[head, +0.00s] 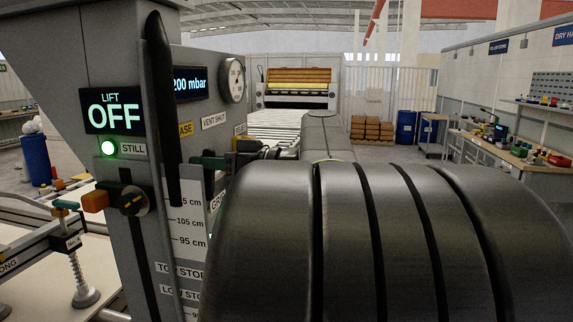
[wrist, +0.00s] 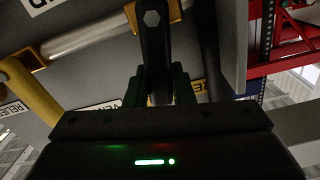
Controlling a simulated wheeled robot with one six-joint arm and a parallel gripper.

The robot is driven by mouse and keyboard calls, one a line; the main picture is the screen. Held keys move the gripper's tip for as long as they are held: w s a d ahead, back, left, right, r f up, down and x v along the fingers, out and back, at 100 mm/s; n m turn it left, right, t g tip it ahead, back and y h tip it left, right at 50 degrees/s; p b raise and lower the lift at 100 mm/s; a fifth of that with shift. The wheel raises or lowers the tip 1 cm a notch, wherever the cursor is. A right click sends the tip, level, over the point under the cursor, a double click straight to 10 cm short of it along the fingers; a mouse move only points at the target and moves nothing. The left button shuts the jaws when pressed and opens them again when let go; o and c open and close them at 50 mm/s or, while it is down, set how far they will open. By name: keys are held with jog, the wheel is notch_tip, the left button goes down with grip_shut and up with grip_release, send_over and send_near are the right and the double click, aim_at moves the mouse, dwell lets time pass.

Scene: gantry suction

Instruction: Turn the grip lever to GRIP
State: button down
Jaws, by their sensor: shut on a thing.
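The grip lever (wrist: 155,45) is a dark bar with a pale hexagonal bolt head in the wrist view. My gripper (wrist: 159,85) is shut on it, with a green fingertip on each side. In the head view my gripper (head: 212,163) is at the side panel of the grey machine column, and my own dark arm hides much of it. The yellow RELEASE label (head: 185,128) is above and left of it, and the GRIP label (head: 216,200) is just below, partly hidden. The lever's exact angle is hard to tell.
A lit display (head: 112,110) reads LIFT OFF. A tall black bar (head: 161,100) stands in front of the column. A pressure display (head: 190,83) reads 200 mbar, the first figure partly hidden. In the wrist view a yellow handle (wrist: 28,90) and grey pipe (wrist: 90,35) lie left of the lever.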

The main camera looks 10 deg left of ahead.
jog(key=shift+w+d+f+m+b, duration=0.2)
jog(key=shift+w+m, duration=0.3)
jog(key=shift+m, duration=0.55)
jog(key=shift+w+a+f+m+b, duration=0.1)
jog(key=shift+w+f+m, duration=0.35)
jog(key=shift+m, duration=0.65)
jog(key=shift+w+d+f+m+b, duration=0.15)
jog(key=shift+w+m, duration=0.45)
jog(key=shift+m, duration=0.45)
jog(key=shift+a, duration=0.1)
jog(key=c, duration=1.3)
grip_release()
jog(key=shift+o, duration=0.3)
jog(key=shift+f, duration=0.15)
